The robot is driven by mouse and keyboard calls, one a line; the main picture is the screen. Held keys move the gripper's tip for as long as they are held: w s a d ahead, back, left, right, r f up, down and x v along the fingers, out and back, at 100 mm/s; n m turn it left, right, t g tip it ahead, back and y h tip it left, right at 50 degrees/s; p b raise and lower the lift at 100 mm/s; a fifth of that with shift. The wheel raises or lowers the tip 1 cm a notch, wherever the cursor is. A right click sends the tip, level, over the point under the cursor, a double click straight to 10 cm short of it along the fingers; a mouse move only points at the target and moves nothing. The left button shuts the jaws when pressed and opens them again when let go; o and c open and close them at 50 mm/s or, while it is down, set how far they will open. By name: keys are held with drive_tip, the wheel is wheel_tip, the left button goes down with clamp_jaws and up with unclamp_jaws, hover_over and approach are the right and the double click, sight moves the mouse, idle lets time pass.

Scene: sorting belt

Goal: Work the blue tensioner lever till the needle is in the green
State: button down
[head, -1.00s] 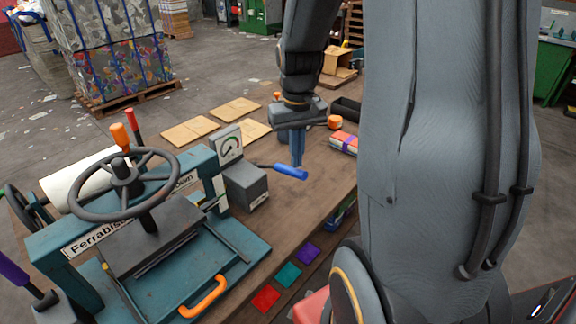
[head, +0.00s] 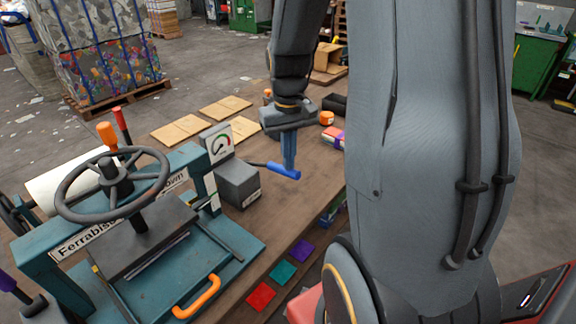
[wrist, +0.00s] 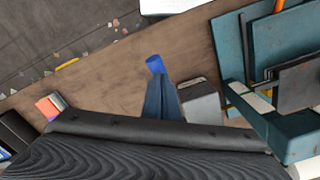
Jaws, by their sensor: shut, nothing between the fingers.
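The blue tensioner lever (head: 284,171) sticks out to the right from a grey box (head: 238,183) on the bench. My gripper (head: 289,166) points down with its fingers closed together, at the lever's blue handle, and holds nothing. In the head view the fingertips overlap the handle's far side; I cannot tell whether they touch. In the wrist view the handle's end (wrist: 155,64) shows just beyond the fingertips (wrist: 158,80). The gauge (head: 219,145) stands behind the box, with a green part on its dial. Its needle is too small to read surely.
A teal press (head: 75,254) with a handwheel (head: 113,184) and an orange handle (head: 197,297) fills the left of the bench. Flat cardboard pieces (head: 181,130) lie behind. An orange object (head: 327,118) stands beyond my gripper. Bare bench lies right of the lever.

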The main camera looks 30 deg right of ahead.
drive_tip(key=shift+f+b, duration=1.55)
drive_tip(key=shift+f, duration=1.85)
idle(0.3)
wheel_tip(320, 180, up, 14)
drive_tip(key=p, duration=1.1)
drive_tip(key=shift+f+p, duration=0.25)
drive_tip(key=shift+p, duration=0.1)
idle(0.7)
